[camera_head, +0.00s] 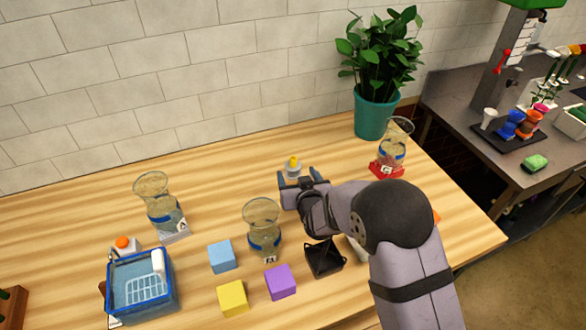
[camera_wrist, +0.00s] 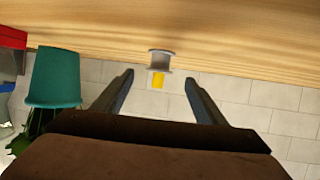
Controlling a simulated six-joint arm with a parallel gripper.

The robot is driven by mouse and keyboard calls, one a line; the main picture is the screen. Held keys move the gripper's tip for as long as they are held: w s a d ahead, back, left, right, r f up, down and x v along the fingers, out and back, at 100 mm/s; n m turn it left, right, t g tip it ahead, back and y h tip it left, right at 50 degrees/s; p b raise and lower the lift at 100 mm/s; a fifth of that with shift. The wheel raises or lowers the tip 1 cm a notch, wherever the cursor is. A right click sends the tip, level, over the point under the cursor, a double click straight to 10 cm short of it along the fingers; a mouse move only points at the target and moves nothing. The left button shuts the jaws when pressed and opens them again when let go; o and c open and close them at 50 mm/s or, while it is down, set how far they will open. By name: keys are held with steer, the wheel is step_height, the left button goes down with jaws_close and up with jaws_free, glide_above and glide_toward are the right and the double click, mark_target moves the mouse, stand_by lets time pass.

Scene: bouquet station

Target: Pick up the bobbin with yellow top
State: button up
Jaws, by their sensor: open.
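The bobbin with yellow top (camera_head: 293,167) is a small grey-white spool standing on the wooden table near the back wall. In the wrist view the bobbin (camera_wrist: 160,66) shows its grey body and its yellow top, ahead of the fingertips and roughly midway between them. My gripper (camera_head: 300,176) is open and empty, just in front of the bobbin in the head view. The wrist view shows its two dark fingers (camera_wrist: 160,78) spread apart, with no contact on the bobbin visible.
A glass vase on a red base (camera_head: 388,168) and a plant in a teal pot (camera_head: 374,113) stand to the right. Another glass vase (camera_head: 262,228), a black holder (camera_head: 324,258) and blue (camera_head: 222,257), yellow (camera_head: 233,298) and purple (camera_head: 280,282) blocks are nearer.

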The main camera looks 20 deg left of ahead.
mark_target(294, 167)
steer(key=shift+p+x, duration=0.45)
steer(key=shift+x, duration=0.6)
steer(key=shift+w, duration=0.15)
steer(key=p+x, duration=0.2)
steer(key=x, duration=0.1)
steer(key=shift+p+x, duration=0.35)
steer(key=shift+x, duration=0.65)
steer(key=c, duration=1.1)
